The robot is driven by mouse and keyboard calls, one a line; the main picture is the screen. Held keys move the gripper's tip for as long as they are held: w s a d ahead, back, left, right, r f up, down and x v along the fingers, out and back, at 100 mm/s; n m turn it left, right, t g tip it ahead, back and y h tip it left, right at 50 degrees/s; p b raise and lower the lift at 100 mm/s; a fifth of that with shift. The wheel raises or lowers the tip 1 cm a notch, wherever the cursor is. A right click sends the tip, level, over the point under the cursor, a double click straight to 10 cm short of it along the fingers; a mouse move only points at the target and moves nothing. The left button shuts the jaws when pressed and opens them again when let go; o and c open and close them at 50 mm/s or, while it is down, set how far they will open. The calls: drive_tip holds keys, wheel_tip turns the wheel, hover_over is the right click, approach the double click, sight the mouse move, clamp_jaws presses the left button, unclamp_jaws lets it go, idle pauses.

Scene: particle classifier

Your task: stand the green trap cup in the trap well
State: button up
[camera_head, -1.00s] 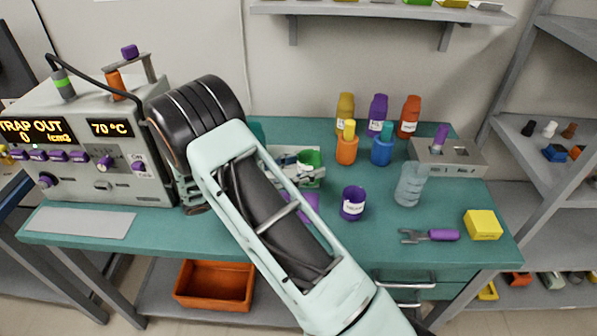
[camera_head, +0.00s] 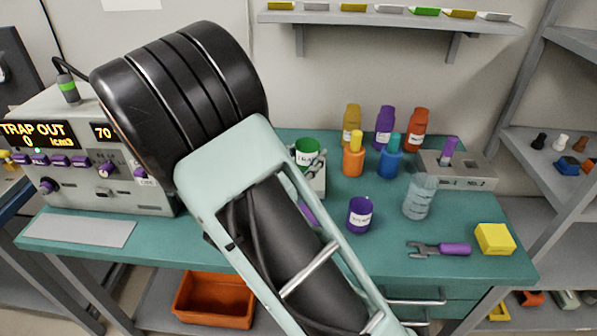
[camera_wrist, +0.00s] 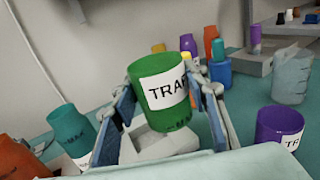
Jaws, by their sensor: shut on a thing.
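The green trap cup (camera_wrist: 158,98), with a white label reading "TRA…", is upright but slightly tilted between the blue-padded fingers of my gripper (camera_wrist: 160,115) in the wrist view. The fingers are closed on its sides. A pale grey block (camera_wrist: 160,146) is below and behind the cup. In the head view the cup (camera_head: 307,150) shows above the grey block (camera_head: 319,182); my arm hides the gripper and much of the block.
A purple cup (camera_head: 359,216) stands right of the block. Orange (camera_head: 353,160) and blue (camera_head: 389,162) bottles stand behind it; a clear beaker (camera_head: 419,196) is farther right. A teal bottle (camera_wrist: 70,135) stands left in the wrist view. The machine (camera_head: 100,165) is at left, showing "TRAP OUT 0".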

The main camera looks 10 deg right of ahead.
drive_tip(key=w+f, duration=0.2)
drive_tip(key=w, duration=0.1)
drive_tip(key=w+f, duration=0.3)
drive_tip(key=w+f+b, duration=0.1)
drive_tip(key=w+f, duration=0.1)
drive_tip(key=w, duration=0.1)
drive_tip(key=shift+w+d+f, duration=0.1)
drive_tip(key=shift+w+f, duration=0.05)
drive_tip(key=shift+w, duration=0.05)
drive_tip(key=f, duration=0.1)
drive_tip(key=w+f, duration=0.1)
drive_tip(key=f, duration=0.1)
drive_tip(key=shift+f+b, duration=0.3)
drive_tip(key=shift+b, duration=0.1)
drive_tip(key=shift+f, duration=0.2)
drive_tip(key=shift+f, duration=0.25)
drive_tip(key=o, duration=1.2)
drive_tip(key=shift+r, duration=0.15)
